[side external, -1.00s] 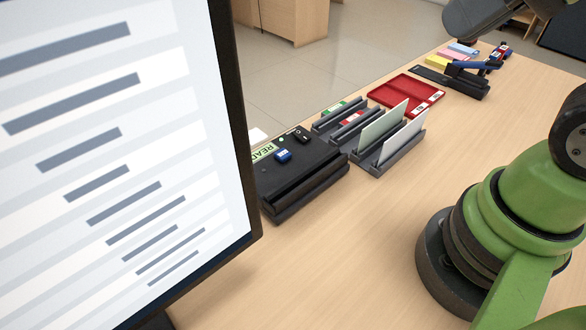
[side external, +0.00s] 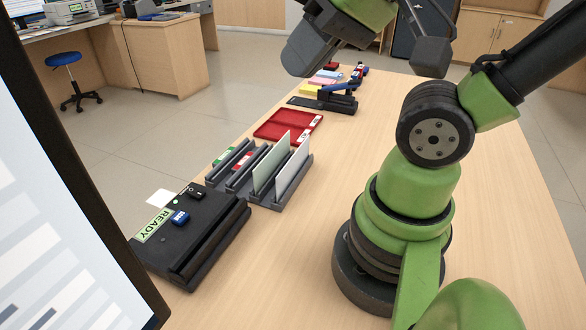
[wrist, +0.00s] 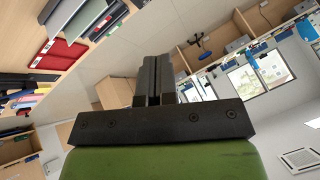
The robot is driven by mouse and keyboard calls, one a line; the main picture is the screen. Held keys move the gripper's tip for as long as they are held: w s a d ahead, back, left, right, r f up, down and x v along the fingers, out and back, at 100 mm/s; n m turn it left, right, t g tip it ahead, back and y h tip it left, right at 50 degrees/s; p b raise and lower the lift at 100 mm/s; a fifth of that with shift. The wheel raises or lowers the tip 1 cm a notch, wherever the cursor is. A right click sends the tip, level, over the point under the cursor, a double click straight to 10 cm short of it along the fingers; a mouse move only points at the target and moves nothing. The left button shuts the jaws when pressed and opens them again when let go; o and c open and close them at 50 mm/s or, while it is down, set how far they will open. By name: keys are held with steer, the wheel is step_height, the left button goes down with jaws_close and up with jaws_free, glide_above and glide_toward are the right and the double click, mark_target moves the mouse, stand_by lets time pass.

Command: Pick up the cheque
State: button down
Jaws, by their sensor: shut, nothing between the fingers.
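Two thin sheets stand upright in dark slotted holders in the side view: a pale green one (side external: 271,168) and a white one (side external: 292,166) to its right. I cannot tell from the pictures which is the cheque. My gripper (wrist: 153,75) shows in the wrist view with its two dark fingers shut together and nothing between them. It points out over the room, apart from the sheets.
A black box (side external: 205,222) marked READY stands left of the holders. A red tray (side external: 285,128) lies behind them, with a dark stapler-like item (side external: 335,98) and coloured pads (side external: 318,88) farther back. A monitor (side external: 60,220) fills the left. The counter's middle is clear.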

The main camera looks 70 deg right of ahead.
steer(key=c, duration=1.3)
jaws_free()
steer(key=shift+o, duration=0.2)
steer(key=m+g+h, duration=0.2)
steer(key=m+g, duration=0.5)
steer(key=m, duration=0.7)
glide_above(294, 164)
steer(key=f, duration=2.2)
steer(key=shift+w+f, duration=0.1)
steer(key=shift+w, duration=0.2)
steer(key=shift+s+d+f, duration=0.15)
steer(key=shift+f, duration=1.35)
steer(key=shift+s+d+f, duration=0.1)
steer(key=shift+f, duration=1.4)
